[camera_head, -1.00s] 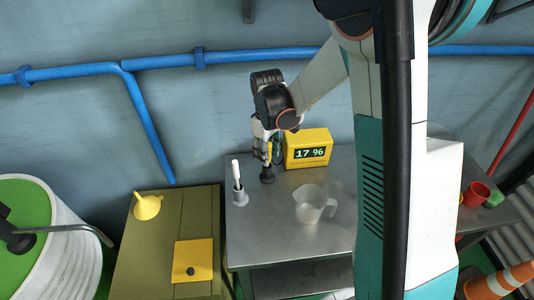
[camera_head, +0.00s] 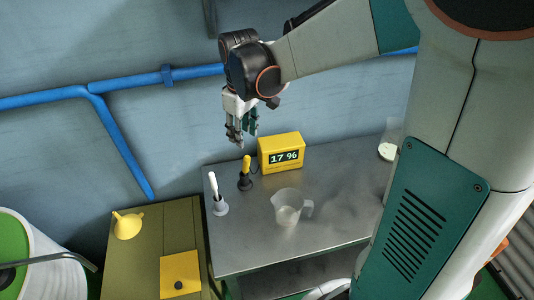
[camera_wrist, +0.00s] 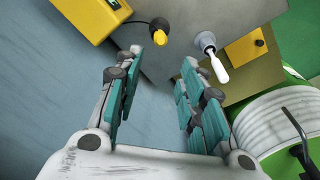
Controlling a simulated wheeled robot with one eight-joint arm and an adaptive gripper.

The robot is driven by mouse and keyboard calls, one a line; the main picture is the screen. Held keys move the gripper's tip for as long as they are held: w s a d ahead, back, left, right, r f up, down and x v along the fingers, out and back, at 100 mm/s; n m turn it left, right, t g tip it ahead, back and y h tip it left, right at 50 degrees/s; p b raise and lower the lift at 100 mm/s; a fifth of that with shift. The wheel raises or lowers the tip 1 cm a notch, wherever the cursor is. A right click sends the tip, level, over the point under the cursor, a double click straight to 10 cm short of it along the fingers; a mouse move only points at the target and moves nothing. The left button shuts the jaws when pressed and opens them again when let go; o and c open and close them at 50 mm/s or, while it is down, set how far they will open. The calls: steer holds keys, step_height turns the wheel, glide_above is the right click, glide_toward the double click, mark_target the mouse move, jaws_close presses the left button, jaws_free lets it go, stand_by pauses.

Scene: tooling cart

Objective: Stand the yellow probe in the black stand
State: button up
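The yellow probe (camera_head: 247,163) stands upright in the black stand (camera_head: 245,183) on the metal cart, left of the yellow display box. In the wrist view, the probe (camera_wrist: 160,38) is seen end-on with the black stand (camera_wrist: 158,23) around its far end. My gripper (camera_head: 243,139) is open and empty, above the probe and apart from it. In the wrist view its two teal-padded fingers (camera_wrist: 162,62) are spread wide with nothing between them.
The yellow box (camera_head: 281,153) reads 17 %. A white probe in a grey stand (camera_head: 220,208) is at the cart's left edge. A clear jug (camera_head: 288,210) stands in front. A yellow funnel (camera_head: 127,226) sits on the green cabinet. The cart's right side has free room.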

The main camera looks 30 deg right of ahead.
steer(key=s+r+m+t, duration=0.2)
steer(key=s+r+t, duration=0.1)
steer(key=s, duration=0.6)
steer(key=s+r+m+t, duration=0.3)
steer(key=s, duration=0.6)
steer(key=shift+r+m, duration=0.3)
steer(key=shift+r, duration=0.1)
steer(key=shift+s, duration=0.1)
steer(key=shift+f+b, duration=1.05)
steer(key=shift+f, duration=0.05)
